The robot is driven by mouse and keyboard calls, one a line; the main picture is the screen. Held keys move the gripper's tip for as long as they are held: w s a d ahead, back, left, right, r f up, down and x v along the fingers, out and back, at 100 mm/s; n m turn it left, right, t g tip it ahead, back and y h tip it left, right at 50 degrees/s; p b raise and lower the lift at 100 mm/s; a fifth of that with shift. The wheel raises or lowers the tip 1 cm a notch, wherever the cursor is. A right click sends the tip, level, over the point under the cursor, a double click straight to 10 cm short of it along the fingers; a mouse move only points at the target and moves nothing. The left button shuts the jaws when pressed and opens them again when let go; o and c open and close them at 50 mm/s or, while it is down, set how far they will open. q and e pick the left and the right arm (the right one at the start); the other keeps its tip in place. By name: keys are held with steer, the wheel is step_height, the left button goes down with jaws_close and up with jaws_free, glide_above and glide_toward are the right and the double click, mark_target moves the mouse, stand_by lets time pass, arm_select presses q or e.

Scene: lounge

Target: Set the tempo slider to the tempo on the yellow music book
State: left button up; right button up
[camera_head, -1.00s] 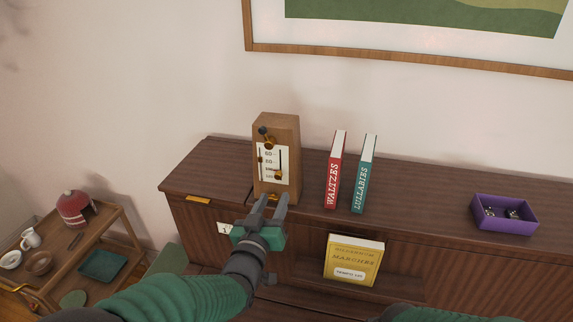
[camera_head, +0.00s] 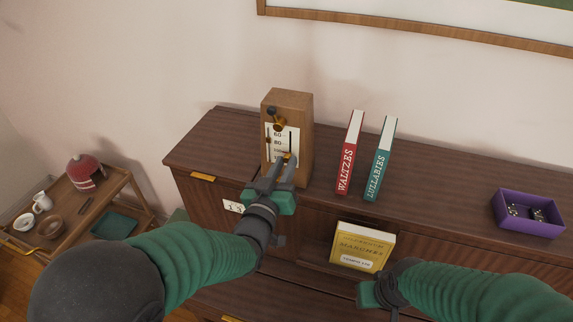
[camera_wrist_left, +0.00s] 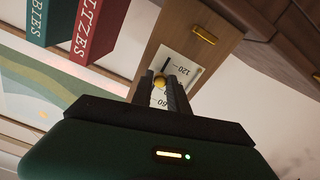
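A wooden metronome box (camera_head: 299,125) stands on the cabinet top, with a white scale plate (camera_head: 280,132) marked 60, 80, 100 downward. Its brass slider knob (camera_head: 287,155) is low on the scale; the wrist view shows the knob (camera_wrist_left: 159,83) near the 120 mark. My left gripper (camera_head: 283,162) is at the plate, its fingers apart on either side of the knob; I cannot tell if they touch it. The yellow book (camera_head: 362,248), titled Marches, leans in the open shelf below; its tempo label is too small to read surely. My right gripper (camera_head: 368,294) is before the shelf, fingers hidden.
A red Waltzes book (camera_head: 349,155) and a teal Lullabies book (camera_head: 379,162) stand right of the box. A purple tray (camera_head: 529,222) with dice is farther right on the cabinet (camera_head: 450,190). A wooden trolley (camera_head: 125,188) with dishes stands at the left.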

arm_select(q)
steer(key=shift+w+a+f, duration=0.1)
steer(key=shift+w+a, duration=0.1)
jaws_close()
steer(key=shift+d, duration=0.25)
arm_select(e)
steer(key=shift+w+a, duration=0.1)
arm_select(q)
steer(key=shift+a, duration=0.1)
arm_select(e)
steer(key=shift+a, duration=0.15)
